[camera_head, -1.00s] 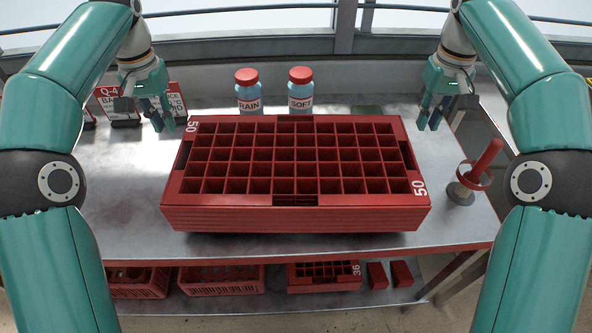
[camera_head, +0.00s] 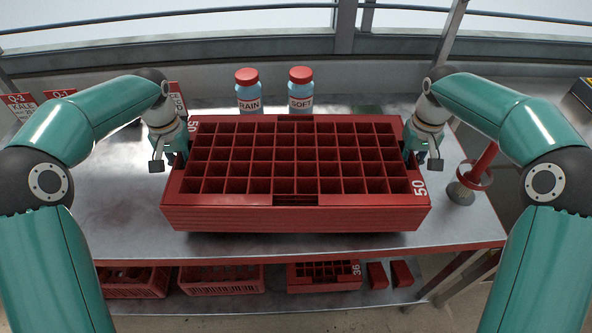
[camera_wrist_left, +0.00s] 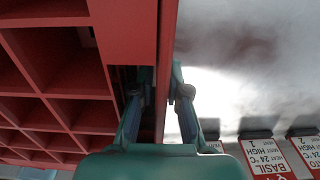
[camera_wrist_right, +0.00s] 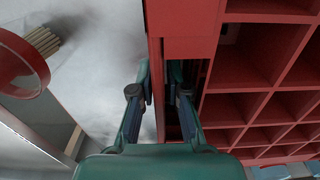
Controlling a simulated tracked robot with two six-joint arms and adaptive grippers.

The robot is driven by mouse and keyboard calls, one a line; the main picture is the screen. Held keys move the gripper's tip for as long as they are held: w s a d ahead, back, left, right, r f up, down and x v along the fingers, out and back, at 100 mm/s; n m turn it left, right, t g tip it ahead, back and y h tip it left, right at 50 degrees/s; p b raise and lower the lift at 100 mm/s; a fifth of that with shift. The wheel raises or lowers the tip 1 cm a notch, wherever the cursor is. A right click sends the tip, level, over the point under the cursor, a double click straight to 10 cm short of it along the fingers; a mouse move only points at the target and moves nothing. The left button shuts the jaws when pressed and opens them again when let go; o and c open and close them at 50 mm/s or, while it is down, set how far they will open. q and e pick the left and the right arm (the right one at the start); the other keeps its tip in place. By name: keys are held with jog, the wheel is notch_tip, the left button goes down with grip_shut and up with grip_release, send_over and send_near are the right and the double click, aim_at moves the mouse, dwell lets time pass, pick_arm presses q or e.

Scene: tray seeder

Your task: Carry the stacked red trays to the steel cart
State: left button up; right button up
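The red stacked trays (camera_head: 295,218), a wide block of square cells marked 50, sit level on a steel table (camera_head: 125,200). The tray layers cannot be clearly told apart. My left gripper (camera_head: 170,160) is at their left end; in the left wrist view its fingers (camera_wrist_left: 160,110) straddle the red end wall (camera_wrist_left: 166,60), one inside the handle slot, one outside. My right gripper (camera_head: 422,158) straddles the right end wall (camera_wrist_right: 155,60) likewise. Gaps show between fingers and wall, so both look open. I cannot identify a steel cart.
Two blue bottles (camera_head: 248,91) (camera_head: 300,90) with red caps stand behind the trays. A red-handled tool (camera_head: 478,170) stands close to the right end. Seed cards (camera_wrist_left: 265,155) stand at left. A railing runs behind.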

aim_at(414, 154)
pick_arm(q)
grip_shut()
pick_arm(e)
grip_shut()
pick_arm(q)
jog(key=shift+r, duration=0.1)
pick_arm(e)
jog(key=shift+r, duration=0.15)
